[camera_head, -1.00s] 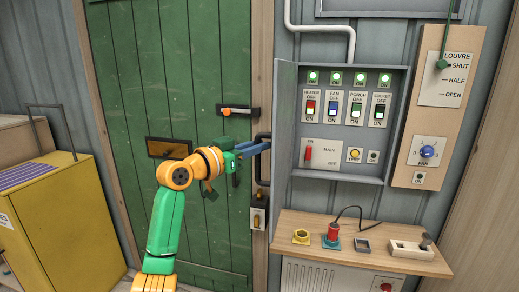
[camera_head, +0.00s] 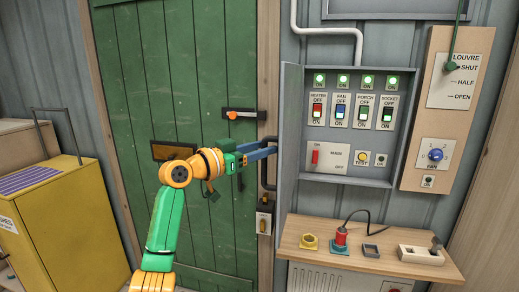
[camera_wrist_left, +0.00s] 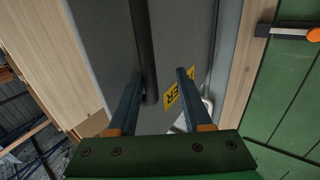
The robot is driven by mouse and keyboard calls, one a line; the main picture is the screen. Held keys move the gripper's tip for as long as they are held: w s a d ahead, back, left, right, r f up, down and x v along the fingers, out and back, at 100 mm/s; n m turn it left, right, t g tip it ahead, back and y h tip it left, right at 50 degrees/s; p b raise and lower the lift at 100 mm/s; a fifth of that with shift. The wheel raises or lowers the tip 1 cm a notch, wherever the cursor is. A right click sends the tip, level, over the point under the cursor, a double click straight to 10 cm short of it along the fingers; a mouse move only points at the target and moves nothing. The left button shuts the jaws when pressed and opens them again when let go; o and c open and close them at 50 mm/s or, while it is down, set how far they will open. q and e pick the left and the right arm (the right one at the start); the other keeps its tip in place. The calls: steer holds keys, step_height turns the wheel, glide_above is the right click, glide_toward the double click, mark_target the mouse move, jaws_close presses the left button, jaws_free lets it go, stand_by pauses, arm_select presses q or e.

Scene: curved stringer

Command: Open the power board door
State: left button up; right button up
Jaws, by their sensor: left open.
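The power board (camera_head: 345,183) is a grey wall box with its switches exposed in the head view. Its grey door (camera_head: 290,130) stands swung out on the left, seen nearly edge-on. A black bar handle (camera_head: 267,172) is on the door's outer face. My left gripper (camera_head: 272,151) is at the handle, fingers pointing right. In the left wrist view, the open fingers of the left gripper (camera_wrist_left: 158,85) lie on either side of the dark handle bar (camera_wrist_left: 149,60), in front of the grey door face (camera_wrist_left: 105,50) with a yellow label. Contact cannot be told. My right gripper is not visible.
A green plank door (camera_head: 190,70) with an orange-knobbed latch (camera_head: 232,115) is behind my left arm. A wooden shelf (camera_head: 300,226) with sockets and a plug juts out below the board. A yellow cabinet (camera_head: 70,210) stands at left.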

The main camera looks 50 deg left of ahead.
arm_select(q)
steer(key=s+b, duration=0.5)
steer(key=s, duration=0.2)
steer(key=shift+a, duration=0.15)
steer(key=shift+s, duration=0.1)
